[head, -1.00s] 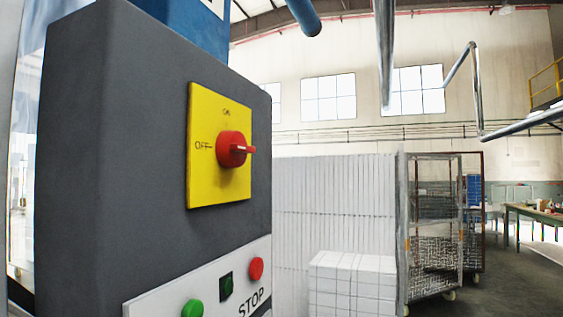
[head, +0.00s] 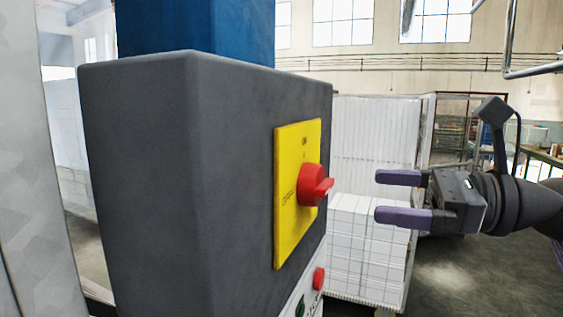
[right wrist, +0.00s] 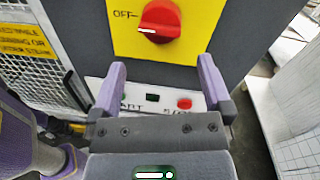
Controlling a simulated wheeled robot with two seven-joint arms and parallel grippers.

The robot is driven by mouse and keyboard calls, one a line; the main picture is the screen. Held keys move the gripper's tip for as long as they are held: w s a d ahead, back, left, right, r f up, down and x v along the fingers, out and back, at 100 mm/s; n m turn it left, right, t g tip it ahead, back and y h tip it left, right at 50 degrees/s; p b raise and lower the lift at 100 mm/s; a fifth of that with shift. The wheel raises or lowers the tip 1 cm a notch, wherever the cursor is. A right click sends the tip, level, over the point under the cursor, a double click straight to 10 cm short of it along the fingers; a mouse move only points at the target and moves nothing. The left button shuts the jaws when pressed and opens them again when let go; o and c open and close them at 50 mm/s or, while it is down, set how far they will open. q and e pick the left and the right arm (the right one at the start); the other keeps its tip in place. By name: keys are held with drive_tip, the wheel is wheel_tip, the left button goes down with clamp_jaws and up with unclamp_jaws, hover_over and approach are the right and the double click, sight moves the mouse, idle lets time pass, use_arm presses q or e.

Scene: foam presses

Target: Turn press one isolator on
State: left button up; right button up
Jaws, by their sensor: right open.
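The isolator is a red rotary knob (head: 313,185) on a yellow plate (head: 291,225), fixed to the side of a dark grey box. The knob's grip lies about level, in line with the OFF mark; ON is at the plate's top. The knob also shows at the top of the right wrist view (right wrist: 160,18). My right gripper (head: 378,196) is open and empty, to the right of the knob with a gap between, its fingers pointing at it. In the right wrist view its fingertips (right wrist: 161,66) appear below the knob.
Below the isolator sits a white panel with a red stop button (head: 319,278) and a green button (head: 301,307). White stacked blocks (head: 365,250) and a mesh trolley stand behind. A mesh guard (right wrist: 45,65) shows at left in the wrist view.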

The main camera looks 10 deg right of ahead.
sight(331, 188)
drive_tip(key=p+x, duration=0.4)
drive_tip(key=x, duration=0.3)
drive_tip(key=shift+w+a+r, duration=0.15)
drive_tip(key=shift+w, duration=0.1)
drive_tip(key=shift+a, duration=0.15)
drive_tip(key=c, duration=0.3)
use_arm(q)
drive_tip(key=r, duration=0.1)
drive_tip(key=d+r, duration=0.1)
drive_tip(key=r, duration=0.3)
drive_tip(key=shift+s+d, duration=0.35)
drive_tip(key=shift+d, duration=0.05)
use_arm(e)
drive_tip(key=c, duration=0.8)
